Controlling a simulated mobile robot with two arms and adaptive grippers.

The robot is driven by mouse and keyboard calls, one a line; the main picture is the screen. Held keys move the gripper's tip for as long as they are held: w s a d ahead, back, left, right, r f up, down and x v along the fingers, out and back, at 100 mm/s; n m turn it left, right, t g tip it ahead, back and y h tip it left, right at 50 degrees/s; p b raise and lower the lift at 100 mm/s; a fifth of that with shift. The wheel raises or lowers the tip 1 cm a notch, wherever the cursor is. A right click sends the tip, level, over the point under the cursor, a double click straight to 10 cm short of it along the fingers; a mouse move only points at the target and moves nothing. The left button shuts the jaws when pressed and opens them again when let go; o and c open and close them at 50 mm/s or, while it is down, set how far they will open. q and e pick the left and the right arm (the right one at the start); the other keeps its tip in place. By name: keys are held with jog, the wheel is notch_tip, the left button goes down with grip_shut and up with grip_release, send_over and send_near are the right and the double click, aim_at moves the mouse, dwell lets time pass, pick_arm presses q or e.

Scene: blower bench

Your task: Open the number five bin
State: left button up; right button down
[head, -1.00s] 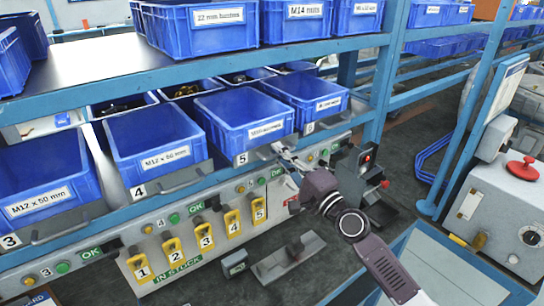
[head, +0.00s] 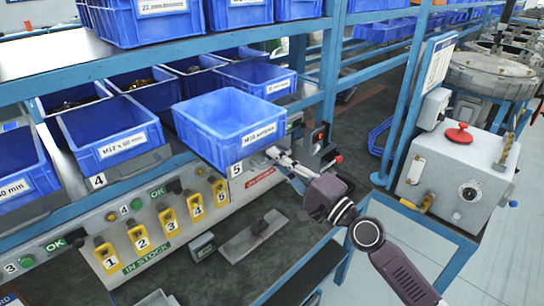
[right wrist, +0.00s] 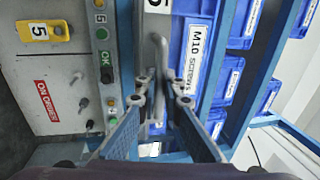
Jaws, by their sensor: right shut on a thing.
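The number five bin (head: 215,140) is a blue open-topped bin with a white label and a "5" tag (head: 236,169) on its front. It sticks out well past the bins beside it on the lower shelf. Its inside looks empty. My right gripper (head: 277,156) is at the right end of the bin's front, shut on its grey handle. In the right wrist view the gripper (right wrist: 161,90) closes around the handle (right wrist: 158,50), beside the bin's blue front (right wrist: 178,60). My left gripper is not in view.
The number four bin (head: 85,130) sits to the left. Below is a panel with yellow numbered tags (head: 167,217) and buttons. A grey box with a red knob (head: 459,133) stands at right.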

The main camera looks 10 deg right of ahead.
jog(key=shift+f, duration=0.1)
jog(key=c, duration=2.1)
grip_release()
jog(key=v, duration=1.2)
